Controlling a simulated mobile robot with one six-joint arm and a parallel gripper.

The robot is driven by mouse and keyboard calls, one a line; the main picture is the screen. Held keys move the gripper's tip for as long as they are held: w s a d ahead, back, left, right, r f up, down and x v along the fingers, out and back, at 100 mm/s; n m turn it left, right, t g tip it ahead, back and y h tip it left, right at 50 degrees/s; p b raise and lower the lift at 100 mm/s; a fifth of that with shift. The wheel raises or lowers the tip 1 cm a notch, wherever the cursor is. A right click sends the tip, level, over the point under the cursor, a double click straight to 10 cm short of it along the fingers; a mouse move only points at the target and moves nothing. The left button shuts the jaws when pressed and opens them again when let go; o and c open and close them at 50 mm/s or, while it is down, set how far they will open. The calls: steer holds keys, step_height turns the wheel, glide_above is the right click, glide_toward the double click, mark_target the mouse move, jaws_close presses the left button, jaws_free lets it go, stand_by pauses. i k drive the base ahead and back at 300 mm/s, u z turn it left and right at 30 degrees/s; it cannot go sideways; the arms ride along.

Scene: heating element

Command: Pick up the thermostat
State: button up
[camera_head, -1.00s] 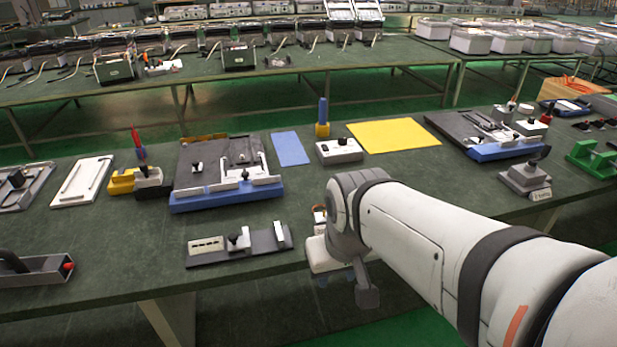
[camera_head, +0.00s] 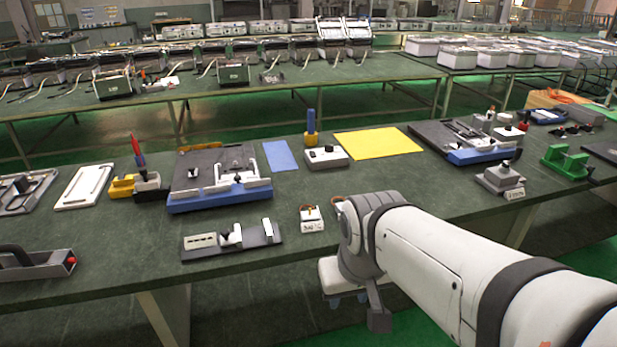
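A small white box with an orange-brown and dark top (camera_head: 312,218), which looks like a thermostat, sits on the green table near its front edge. My arm comes in from the lower right. My gripper end (camera_head: 352,300) hangs in front of the table edge, to the right of and nearer than the white box, apart from it. The fingers are mostly hidden and small, so their opening is unclear.
A grey fixture (camera_head: 232,240) lies left of the box. A blue-based fixture (camera_head: 220,194), a white switch box (camera_head: 326,157) and a yellow sheet (camera_head: 378,143) lie behind. A grey device (camera_head: 500,179) and green bracket (camera_head: 565,161) stand right.

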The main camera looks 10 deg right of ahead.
mark_target(338, 206)
steer(key=z, duration=0.15)
steer(key=i, duration=0.9)
steer(key=u, duration=0.2)
